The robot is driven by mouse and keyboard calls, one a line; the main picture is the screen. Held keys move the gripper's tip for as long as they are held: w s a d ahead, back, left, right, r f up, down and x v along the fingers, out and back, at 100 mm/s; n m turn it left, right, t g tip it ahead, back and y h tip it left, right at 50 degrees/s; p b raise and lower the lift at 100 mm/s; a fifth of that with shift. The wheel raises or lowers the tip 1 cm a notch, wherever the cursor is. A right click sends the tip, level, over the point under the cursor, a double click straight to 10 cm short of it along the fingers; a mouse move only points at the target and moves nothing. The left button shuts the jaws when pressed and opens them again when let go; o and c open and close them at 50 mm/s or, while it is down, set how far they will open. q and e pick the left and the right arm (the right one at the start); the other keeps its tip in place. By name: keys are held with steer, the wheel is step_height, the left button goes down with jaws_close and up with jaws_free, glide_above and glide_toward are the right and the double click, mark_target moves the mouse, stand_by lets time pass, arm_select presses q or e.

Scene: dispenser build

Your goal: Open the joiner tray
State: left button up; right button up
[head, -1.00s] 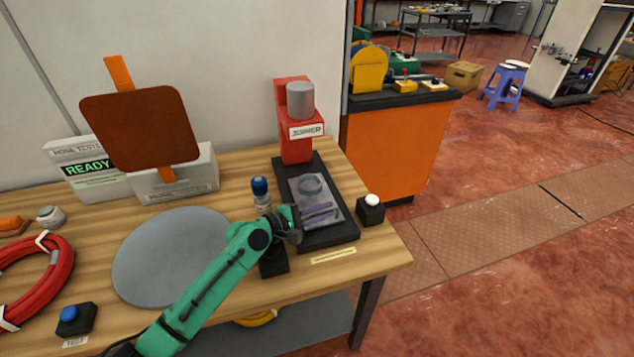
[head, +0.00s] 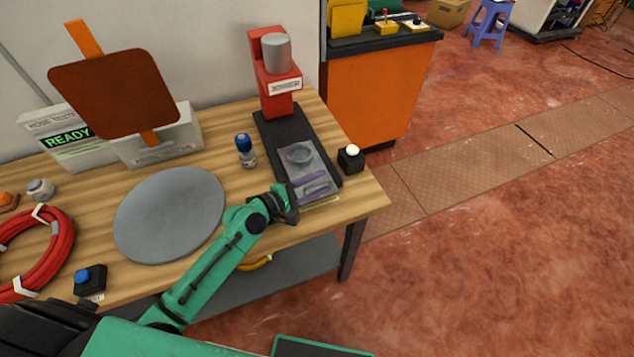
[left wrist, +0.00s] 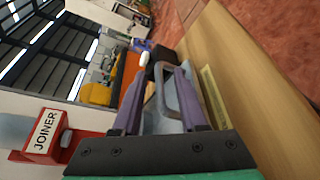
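The red joiner (head: 273,92) stands at the back of the table, its label also readable in the left wrist view (left wrist: 46,131). Its black base (head: 268,125) runs towards the table's front edge. The pale tray (head: 286,150) lies on this base with a clear round part (head: 299,153) on it. A grey loop handle (left wrist: 166,75) is at the tray's front. My left gripper (head: 318,187) is at this handle, its purple fingers (left wrist: 163,100) apart on either side of it. Whether either finger touches the handle is unclear. My right gripper is not in view.
A black box with a white button (head: 351,157) stands right of the base. A blue-capped bottle (head: 245,150) stands left of it. A grey disc (head: 170,215) and red hose coil (head: 35,250) lie further left. Floor beyond the table's right edge is clear.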

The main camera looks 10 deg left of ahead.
arm_select(q)
steer(key=shift+s+a, duration=0.1)
steer(key=b+v, duration=0.4)
steer(key=v, duration=1)
steer(key=shift+b, duration=0.3)
steer(key=shift+s+r, duration=0.1)
steer(key=shift+s, duration=0.05)
